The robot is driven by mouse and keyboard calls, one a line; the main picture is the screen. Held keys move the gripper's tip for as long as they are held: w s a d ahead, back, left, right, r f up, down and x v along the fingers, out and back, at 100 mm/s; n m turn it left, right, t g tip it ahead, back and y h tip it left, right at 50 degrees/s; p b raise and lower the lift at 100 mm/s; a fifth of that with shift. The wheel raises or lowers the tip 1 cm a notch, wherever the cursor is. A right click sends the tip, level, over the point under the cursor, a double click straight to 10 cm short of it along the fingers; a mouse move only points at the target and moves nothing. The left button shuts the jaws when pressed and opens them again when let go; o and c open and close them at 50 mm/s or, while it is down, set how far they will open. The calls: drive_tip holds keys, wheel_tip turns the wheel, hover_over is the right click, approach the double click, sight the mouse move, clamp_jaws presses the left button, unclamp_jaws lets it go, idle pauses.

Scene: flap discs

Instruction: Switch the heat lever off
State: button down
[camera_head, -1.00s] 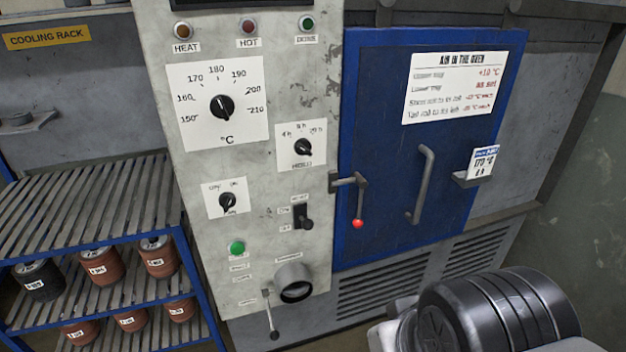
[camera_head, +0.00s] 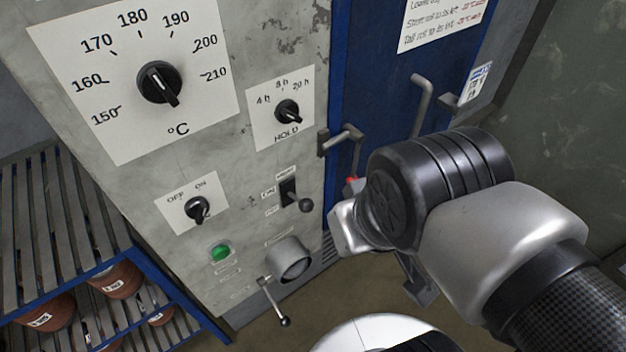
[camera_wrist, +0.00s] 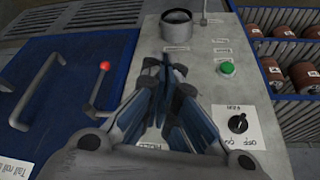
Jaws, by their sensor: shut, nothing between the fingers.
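The switch on the grey oven panel that I take for the heat lever is a black plate with a stubby lever (camera_head: 290,195). Its rounded end (camera_head: 305,204) points down and to the right in the head view. The small labels beside it are too blurred to read. In the wrist view this switch cannot be made out; my gripper covers that part of the panel. My gripper (camera_wrist: 168,68) is shut and empty there, its fingers in front of the panel below the vent tube. I cannot tell whether it touches anything. In the head view, my arm stands right of the switch.
Near the switch are an OFF/ON knob (camera_head: 197,209), green button (camera_head: 221,252), HOLD dial (camera_head: 288,112), temperature dial (camera_head: 159,83), vent tube (camera_head: 291,262) and small lever (camera_head: 275,303). A red-tipped door latch (camera_wrist: 105,66) is close to my gripper. A rack (camera_head: 62,215) stands left.

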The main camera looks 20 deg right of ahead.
drive_tip(key=w+d+r+m+g+y+p, duration=0.1)
drive_tip(key=w+d+r+m+p, duration=0.1)
drive_tip(key=w+m+p, duration=0.5)
drive_tip(key=w+d+r+m+g+y+p, duration=0.1)
drive_tip(key=w+r+m+g+p, duration=0.1)
drive_tip(key=w+m+p, duration=0.5)
drive_tip(key=r+p, duration=0.1)
drive_tip(key=p, duration=0.5)
drive_tip(key=shift+w+d+g, duration=0.25)
drive_tip(key=shift+d+g, duration=0.05)
drive_tip(key=shift+d, duration=0.05)
drive_tip(key=b, duration=0.4)
hover_over(299, 201)
drive_tip(key=s+d, duration=0.2)
drive_tip(key=d, duration=0.1)
wheel_tip(299, 201, down, 13)
drive_tip(key=shift+d+f, duration=0.1)
drive_tip(key=shift+f, duration=0.1)
drive_tip(key=shift+w+f+b, duration=0.1)
drive_tip(key=shift+w+b, duration=0.05)
drive_tip(key=shift+b, duration=0.2)
